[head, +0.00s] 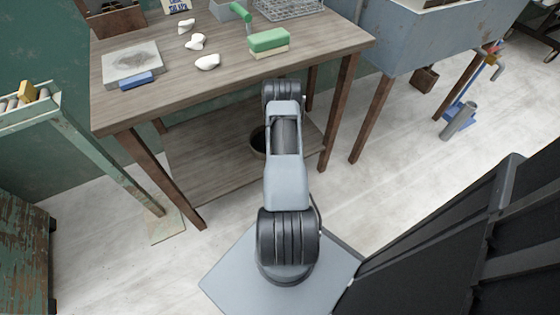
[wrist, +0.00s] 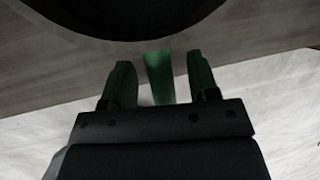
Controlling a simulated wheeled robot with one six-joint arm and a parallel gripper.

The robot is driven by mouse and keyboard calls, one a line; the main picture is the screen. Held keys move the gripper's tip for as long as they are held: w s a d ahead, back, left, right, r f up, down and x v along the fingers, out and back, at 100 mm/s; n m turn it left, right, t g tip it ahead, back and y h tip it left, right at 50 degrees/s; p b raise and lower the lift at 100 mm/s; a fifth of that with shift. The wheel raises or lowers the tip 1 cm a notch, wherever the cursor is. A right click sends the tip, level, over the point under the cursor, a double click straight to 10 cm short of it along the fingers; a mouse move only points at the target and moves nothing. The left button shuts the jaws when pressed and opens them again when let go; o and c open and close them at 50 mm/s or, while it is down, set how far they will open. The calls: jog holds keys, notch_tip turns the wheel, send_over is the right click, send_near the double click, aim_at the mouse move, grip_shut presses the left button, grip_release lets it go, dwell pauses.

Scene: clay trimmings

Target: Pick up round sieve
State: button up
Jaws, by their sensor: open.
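A dark round thing, likely the round sieve (head: 257,143), sits on the lower shelf, mostly hidden behind my arm in the head view. In the wrist view a big dark round shape (wrist: 140,14) fills the top edge, cut off by the frame. A narrow green strip (wrist: 159,78), possibly its handle, lies between my fingers with a gap on each side. I cannot tell whether it joins the round shape. My gripper (wrist: 159,62) is open, its green-looking fingers on either side of the strip. The head view does not show the fingers.
The wooden worktable (head: 180,83) stands above the lower shelf (head: 210,165), with legs at its corners. On top are a green-and-cream block (head: 268,41), white lumps (head: 207,62), a slab (head: 131,63) and a blue block (head: 137,80). A grey sink (head: 415,40) stands at right.

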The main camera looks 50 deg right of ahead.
jog(key=shift+w+d+f, duration=0.1)
jog(key=shift+f, duration=0.25)
grip_shut()
grip_release()
dwell(0.4)
jog(key=p+v, duration=0.4)
jog(key=v, duration=0.9)
jog(key=shift+r+p, duration=0.35)
